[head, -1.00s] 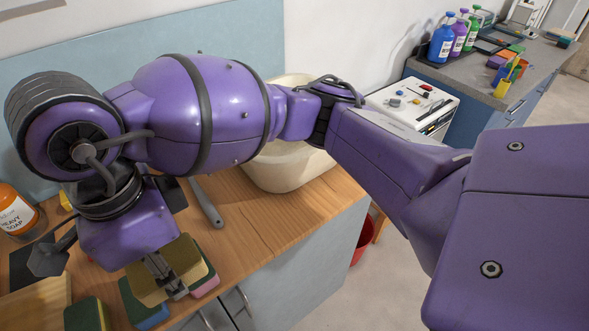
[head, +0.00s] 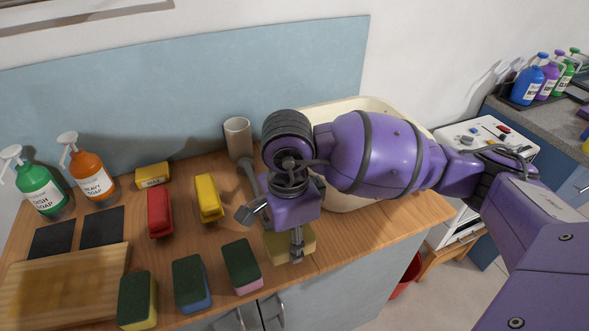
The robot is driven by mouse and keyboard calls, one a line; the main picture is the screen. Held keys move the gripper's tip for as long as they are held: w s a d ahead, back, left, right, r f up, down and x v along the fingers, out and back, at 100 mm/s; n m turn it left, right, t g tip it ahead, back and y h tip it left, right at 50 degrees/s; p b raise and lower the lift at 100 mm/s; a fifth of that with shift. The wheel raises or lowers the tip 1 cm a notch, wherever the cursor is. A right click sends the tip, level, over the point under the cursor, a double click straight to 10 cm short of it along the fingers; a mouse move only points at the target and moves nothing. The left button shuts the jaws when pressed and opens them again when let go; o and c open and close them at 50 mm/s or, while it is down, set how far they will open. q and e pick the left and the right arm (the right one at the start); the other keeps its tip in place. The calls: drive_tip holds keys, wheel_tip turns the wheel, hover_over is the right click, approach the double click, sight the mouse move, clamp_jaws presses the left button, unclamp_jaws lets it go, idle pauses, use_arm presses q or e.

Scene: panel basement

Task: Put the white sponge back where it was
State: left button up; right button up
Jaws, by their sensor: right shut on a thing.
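My right gripper (head: 296,245) is shut on a pale, cream-yellow sponge (head: 278,247), seen from above in the head view and partly hidden by the finger. The sponge is at the counter's front edge, just right of a green-topped sponge with a pink base (head: 242,266). I cannot tell whether it touches the counter. Further left in the same row are a green-topped sponge with a blue base (head: 192,284) and one with a yellow base (head: 137,301). My left gripper is not in view.
On the wooden counter (head: 395,227) are a cutting board (head: 65,285), a red brush-like item (head: 159,213), a yellow one (head: 208,197), a yellow box (head: 153,176), and green (head: 40,185) and orange (head: 90,175) soap bottles. A cream basin (head: 372,112) stands behind my arm.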

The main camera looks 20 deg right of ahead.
sight(289, 248)
drive_tip(key=shift+f, duration=1.45)
drive_tip(key=shift+f, duration=0.1)
drive_tip(key=o, duration=1)
drive_tip(key=shift+r, duration=0.25)
wheel_tip(289, 248, up, 12)
drive_tip(key=shift+f, duration=0.1)
drive_tip(key=shift+s+f, duration=0.1)
drive_tip(key=shift+s, duration=0.05)
